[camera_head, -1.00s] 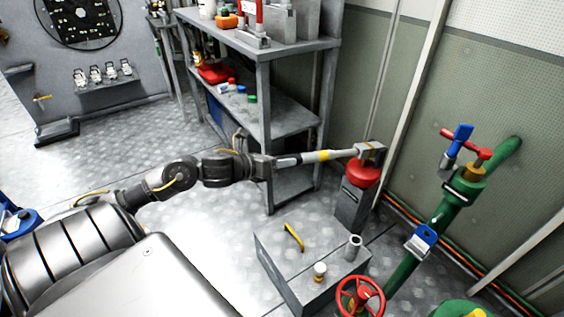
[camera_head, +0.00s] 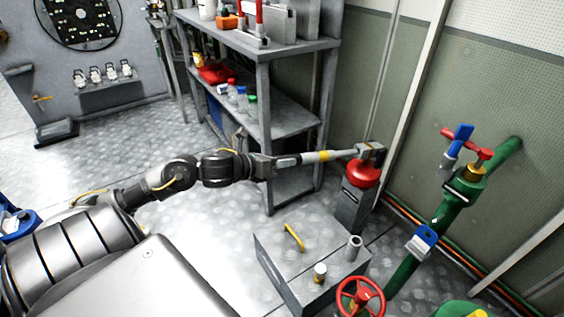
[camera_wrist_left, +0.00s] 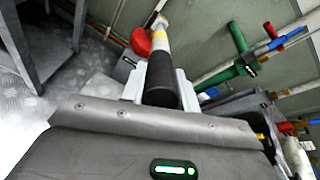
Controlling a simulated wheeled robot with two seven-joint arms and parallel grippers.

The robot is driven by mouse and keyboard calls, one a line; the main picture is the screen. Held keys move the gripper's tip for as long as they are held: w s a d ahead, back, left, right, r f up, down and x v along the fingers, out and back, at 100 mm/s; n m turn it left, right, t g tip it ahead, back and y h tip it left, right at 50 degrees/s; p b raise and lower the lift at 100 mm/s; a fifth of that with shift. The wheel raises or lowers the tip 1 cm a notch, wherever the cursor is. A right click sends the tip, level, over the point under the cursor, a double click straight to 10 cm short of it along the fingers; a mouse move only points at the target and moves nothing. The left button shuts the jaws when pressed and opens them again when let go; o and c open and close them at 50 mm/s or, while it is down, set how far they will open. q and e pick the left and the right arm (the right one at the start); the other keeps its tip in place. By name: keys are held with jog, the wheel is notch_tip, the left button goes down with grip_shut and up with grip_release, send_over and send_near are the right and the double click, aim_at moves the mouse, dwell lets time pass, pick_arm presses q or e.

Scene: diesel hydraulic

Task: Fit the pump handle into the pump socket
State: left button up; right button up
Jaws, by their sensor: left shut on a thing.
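The pump handle (camera_head: 325,156) is a pale grey rod with a yellow band and a black grip. My left gripper (camera_head: 272,164) is shut on its grip end and holds it nearly level. In the left wrist view the black grip (camera_wrist_left: 161,80) lies between my two pale fingers. The rod's far end reaches the grey pump socket (camera_head: 371,151) on top of the red pump (camera_head: 364,174). It looks to be at or touching the socket; I cannot tell whether it is inside. The red pump also shows in the wrist view (camera_wrist_left: 140,43). My right gripper is out of view.
A grey shelf rack (camera_head: 290,90) with bottles and tools stands just behind my left forearm. A green pipe (camera_head: 435,225) with a red valve wheel (camera_head: 361,297) stands at right. A grey box (camera_head: 300,265) with a yellow handle sits in front of the pump.

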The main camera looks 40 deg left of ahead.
aim_at(306, 159)
pick_arm(q)
jog(key=shift+b+x, duration=1.85)
jog(key=shift+x, duration=2.75)
jog(key=o, duration=1.1)
jog(key=shift+f, duration=0.1)
jog(key=p+v, duration=0.1)
jog(key=v, duration=1)
